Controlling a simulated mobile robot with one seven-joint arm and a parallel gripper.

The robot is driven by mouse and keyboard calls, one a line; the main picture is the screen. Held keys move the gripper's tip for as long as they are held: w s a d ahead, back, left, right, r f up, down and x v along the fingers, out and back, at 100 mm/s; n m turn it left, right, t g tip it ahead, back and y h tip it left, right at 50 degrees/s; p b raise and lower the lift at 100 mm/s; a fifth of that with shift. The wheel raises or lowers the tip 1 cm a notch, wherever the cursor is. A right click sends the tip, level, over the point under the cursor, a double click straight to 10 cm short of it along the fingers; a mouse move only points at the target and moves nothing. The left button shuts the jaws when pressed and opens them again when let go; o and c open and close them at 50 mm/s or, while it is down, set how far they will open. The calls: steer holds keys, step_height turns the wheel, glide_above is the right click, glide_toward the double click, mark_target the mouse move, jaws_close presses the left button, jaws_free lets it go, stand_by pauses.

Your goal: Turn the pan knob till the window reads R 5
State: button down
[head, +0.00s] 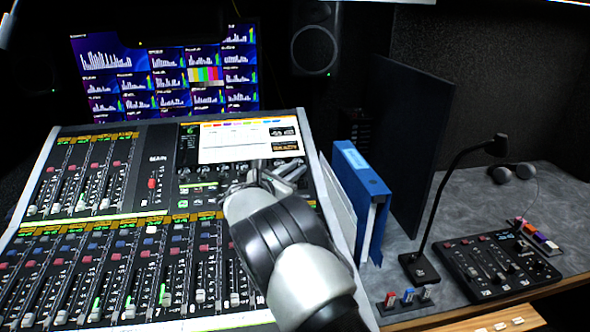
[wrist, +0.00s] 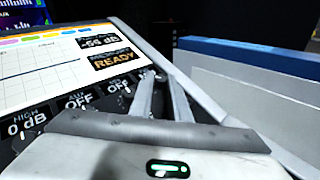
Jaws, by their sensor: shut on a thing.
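My gripper (head: 284,168) reaches over the mixing console (head: 127,225), to the right part of the knob row under its bright screen (head: 240,141). In the wrist view my gripper (wrist: 161,76) has its two fingers close together at the screen's lower right corner, shut on the pan knob, which the fingers almost wholly hide. Small windows left of the fingers read HIGH 0 dB (wrist: 28,126), OFF (wrist: 79,101) and OFF (wrist: 120,83). I cannot make out a pan window or any R or L reading.
A blue binder (head: 359,190) stands close to the console's right side. Beyond it are a dark upright panel (head: 417,130), a gooseneck microphone (head: 445,205) and a small control box (head: 498,264) on the grey desk. A monitor (head: 165,75) stands behind the console.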

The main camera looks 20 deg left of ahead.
steer(key=shift+r, duration=0.1)
steer(key=c, duration=1.9)
jaws_free()
steer(key=shift+c, duration=0.2)
